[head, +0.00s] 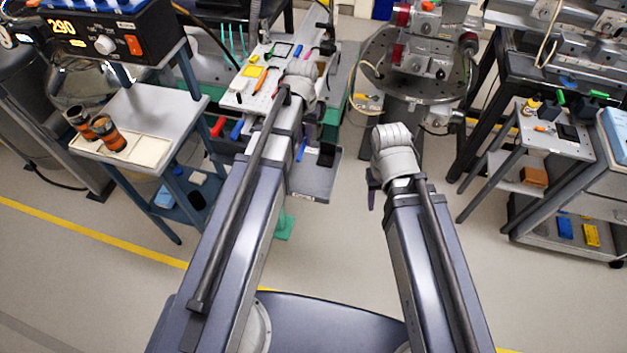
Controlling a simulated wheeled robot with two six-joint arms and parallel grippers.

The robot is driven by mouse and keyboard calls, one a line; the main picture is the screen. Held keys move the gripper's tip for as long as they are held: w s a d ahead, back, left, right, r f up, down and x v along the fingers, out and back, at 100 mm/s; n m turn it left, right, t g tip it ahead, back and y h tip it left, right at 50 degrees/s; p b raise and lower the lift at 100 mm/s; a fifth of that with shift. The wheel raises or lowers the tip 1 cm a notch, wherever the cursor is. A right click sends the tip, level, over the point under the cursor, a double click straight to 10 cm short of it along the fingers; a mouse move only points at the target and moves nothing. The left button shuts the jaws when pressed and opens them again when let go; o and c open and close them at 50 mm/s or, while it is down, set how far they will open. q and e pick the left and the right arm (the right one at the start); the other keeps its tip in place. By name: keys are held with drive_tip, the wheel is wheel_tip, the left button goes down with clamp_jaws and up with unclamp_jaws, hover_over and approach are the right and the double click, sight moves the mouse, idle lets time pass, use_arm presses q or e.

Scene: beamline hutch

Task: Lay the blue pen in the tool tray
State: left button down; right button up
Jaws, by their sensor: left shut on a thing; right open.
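A blue pen (302,150) shows as a thin blue strip just right of my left forearm, below the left wrist. My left gripper (307,131) is mostly hidden by its own wrist and arm; it is shut, apparently on this pen. A grey tray (318,185) with a raised edge and a small label lies under the pen in the picture, and looks like the tool tray. The pen's height above it is unclear. My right gripper (373,192) is open and empty, pointing down over the floor to the right of the tray.
A black block (327,154) is at the tray's right side. Behind, a white worktop (238,98) carries pens, a yellow item (252,72) and other small things. A round metal stage (438,78) stands behind my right arm. Carts flank both sides; the floor between is clear.

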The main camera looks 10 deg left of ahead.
sight(304, 168)
use_arm(q)
drive_tip(key=f, duration=0.1)
drive_tip(key=f+b, duration=0.1)
drive_tip(key=f, duration=0.1)
drive_tip(key=shift+w+a, duration=0.15)
drive_tip(key=shift+a, duration=0.15)
drive_tip(key=shift+r, duration=0.15)
wheel_tip(304, 168, down, 10)
drive_tip(key=b, duration=1)
drive_tip(key=shift+r, duration=0.1)
use_arm(e)
wheel_tip(304, 168, down, 13)
drive_tip(key=shift+r, duration=0.2)
use_arm(q)
drive_tip(key=c, duration=1.3)
unclamp_jaws()
drive_tip(key=shift+f, duration=0.25)
drive_tip(key=o, duration=0.5)
drive_tip(key=shift+c, duration=0.2)
use_arm(e)
drive_tip(key=shift+f, duration=0.15)
use_arm(q)
drive_tip(key=shift+r, duration=0.15)
